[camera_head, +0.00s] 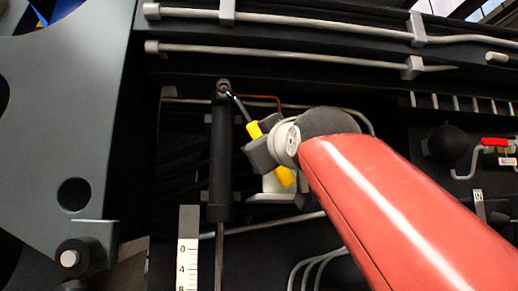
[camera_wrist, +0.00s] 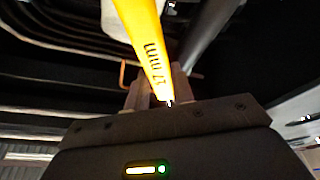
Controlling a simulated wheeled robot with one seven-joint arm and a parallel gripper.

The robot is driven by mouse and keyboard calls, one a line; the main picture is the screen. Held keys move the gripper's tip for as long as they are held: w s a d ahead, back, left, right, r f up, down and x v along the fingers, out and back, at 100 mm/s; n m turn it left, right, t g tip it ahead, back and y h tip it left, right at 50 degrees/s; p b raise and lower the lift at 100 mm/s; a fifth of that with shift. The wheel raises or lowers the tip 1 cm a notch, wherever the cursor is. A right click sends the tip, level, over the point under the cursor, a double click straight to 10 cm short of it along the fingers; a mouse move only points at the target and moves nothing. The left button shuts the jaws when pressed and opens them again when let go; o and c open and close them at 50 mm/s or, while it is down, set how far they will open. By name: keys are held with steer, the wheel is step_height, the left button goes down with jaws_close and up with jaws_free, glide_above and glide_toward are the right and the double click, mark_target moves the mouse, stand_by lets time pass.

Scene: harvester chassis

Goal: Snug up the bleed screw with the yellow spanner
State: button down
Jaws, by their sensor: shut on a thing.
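The yellow spanner (camera_head: 285,176) is in my gripper (camera_head: 268,152), which is shut around its yellow handle. Its thin grey shank (camera_head: 241,108) points up and left in the head view. The shank's end meets or nearly meets the bleed screw (camera_head: 223,86) at the top of a black upright cylinder (camera_head: 221,150). I cannot tell whether the spanner's jaw is seated on the screw. In the wrist view the yellow handle (camera_wrist: 143,38), with dark lettering, rises from between the gripper fingers (camera_wrist: 160,88). The spanner's working end and the screw are not visible there.
Grey pipes (camera_head: 290,52) with clamps run across the top. A thin copper-coloured line (camera_head: 262,97) passes behind the shank. A large grey plate (camera_head: 60,130) stands at left, a white scale (camera_head: 188,250) below, and a red-handled valve (camera_head: 494,142) at right.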

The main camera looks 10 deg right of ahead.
steer(key=s+b, duration=0.1)
steer(key=s, duration=0.8)
steer(key=shift+s+a+b, duration=0.15)
steer(key=shift+s+b, duration=0.15)
stand_by(1.0)
steer(key=c, duration=1.8)
jaws_free()
jaws_close()
